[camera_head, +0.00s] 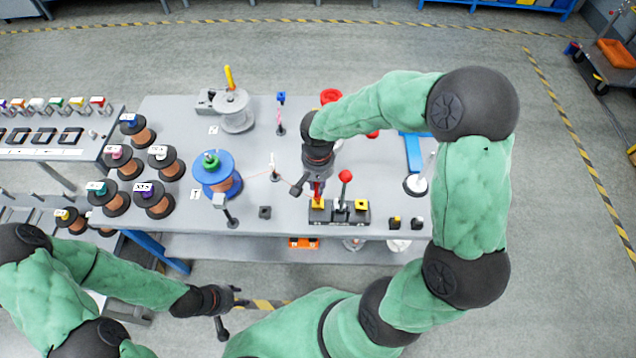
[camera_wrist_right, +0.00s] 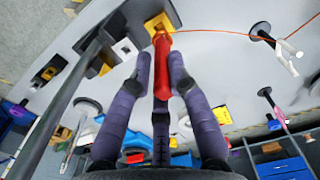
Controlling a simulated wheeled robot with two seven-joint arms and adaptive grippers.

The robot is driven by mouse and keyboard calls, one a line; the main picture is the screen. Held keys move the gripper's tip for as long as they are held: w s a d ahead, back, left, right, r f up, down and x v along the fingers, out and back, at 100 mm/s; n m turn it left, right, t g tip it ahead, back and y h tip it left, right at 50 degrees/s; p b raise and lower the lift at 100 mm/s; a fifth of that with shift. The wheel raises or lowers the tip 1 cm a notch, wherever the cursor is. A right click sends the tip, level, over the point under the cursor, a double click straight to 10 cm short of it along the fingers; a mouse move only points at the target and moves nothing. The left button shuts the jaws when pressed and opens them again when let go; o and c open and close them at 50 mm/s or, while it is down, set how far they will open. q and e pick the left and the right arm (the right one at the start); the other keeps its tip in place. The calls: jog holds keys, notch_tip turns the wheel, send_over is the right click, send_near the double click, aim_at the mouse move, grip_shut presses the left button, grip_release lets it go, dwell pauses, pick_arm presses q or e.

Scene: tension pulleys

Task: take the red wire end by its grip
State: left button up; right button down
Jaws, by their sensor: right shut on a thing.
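The red wire end (camera_wrist_right: 161,62) has a long red grip, seen between the two fingers of my right gripper (camera_wrist_right: 161,75) in the right wrist view. My right gripper is shut on this grip. The far tip of the grip is at a yellow block (camera_wrist_right: 158,23); I cannot tell if it is still seated there. A thin orange wire (camera_wrist_right: 222,32) runs from the tip to the right. In the head view my right gripper (camera_head: 312,186) is over the left end of a dark base. My left gripper (camera_head: 230,310) is open and empty, off the table's front edge.
A blue spool (camera_head: 222,165) with a green top stands left on the grey table (camera_head: 330,222). A small white-topped post (camera_head: 274,172) stands between it and the base. A red-knobbed lever (camera_head: 345,177) rises beside my right gripper. Several copper spools (camera_head: 165,162) stand at left.

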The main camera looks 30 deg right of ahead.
jog(key=shift+r+p, duration=0.5)
jog(key=shift+r, duration=0.2)
jog(key=shift+w, duration=0.1)
dwell(0.5)
